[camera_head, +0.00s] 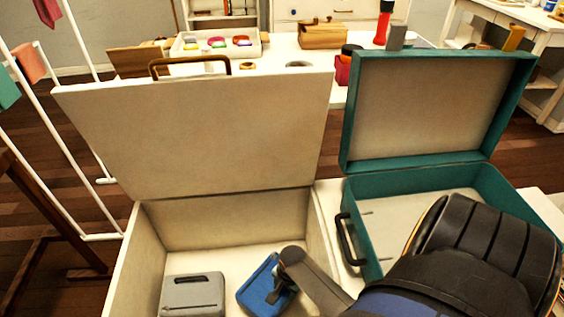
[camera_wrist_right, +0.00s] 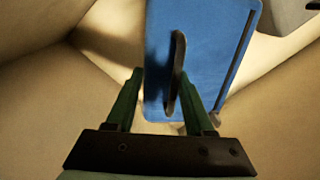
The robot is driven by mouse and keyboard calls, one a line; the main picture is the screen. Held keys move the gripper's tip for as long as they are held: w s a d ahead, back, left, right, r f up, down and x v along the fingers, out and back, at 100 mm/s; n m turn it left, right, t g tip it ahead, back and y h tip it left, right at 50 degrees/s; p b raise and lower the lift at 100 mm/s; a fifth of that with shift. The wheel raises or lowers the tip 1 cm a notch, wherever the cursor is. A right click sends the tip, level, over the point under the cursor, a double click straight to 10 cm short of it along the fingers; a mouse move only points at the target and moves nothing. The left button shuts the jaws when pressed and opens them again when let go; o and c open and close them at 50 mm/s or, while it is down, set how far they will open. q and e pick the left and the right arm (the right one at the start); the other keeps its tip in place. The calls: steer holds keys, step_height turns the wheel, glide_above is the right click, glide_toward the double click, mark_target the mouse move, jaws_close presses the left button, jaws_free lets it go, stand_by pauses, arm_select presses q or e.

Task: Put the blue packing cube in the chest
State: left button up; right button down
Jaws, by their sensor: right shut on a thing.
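The blue packing cube (camera_head: 256,287) is inside the open cream chest (camera_head: 128,262), at its right side. My right gripper (camera_head: 284,285) reaches in over the chest and is shut on the cube, partly covering it. In the right wrist view the blue cube (camera_wrist_right: 208,45) shows its dark handle at the two fingers of the right gripper (camera_wrist_right: 160,76), with cream walls around it. I cannot tell whether the cube touches the chest floor. My left gripper is not in view.
A grey packing cube (camera_head: 192,294) lies in the chest left of the blue one. An open teal suitcase (camera_head: 350,200) stands to the right, partly behind my right arm. The chest's raised lid (camera_head: 200,135) stands behind. A white drying rack (camera_head: 75,150) is at left.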

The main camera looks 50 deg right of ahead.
mark_target(285, 294)
steer(key=shift+w+f+b, duration=0.1)
steer(key=shift+f+b, duration=1.1)
steer(key=shift+f, duration=0.8)
steer(key=shift+f, duration=0.15)
steer(key=shift+c, duration=1.4)
jaws_free()
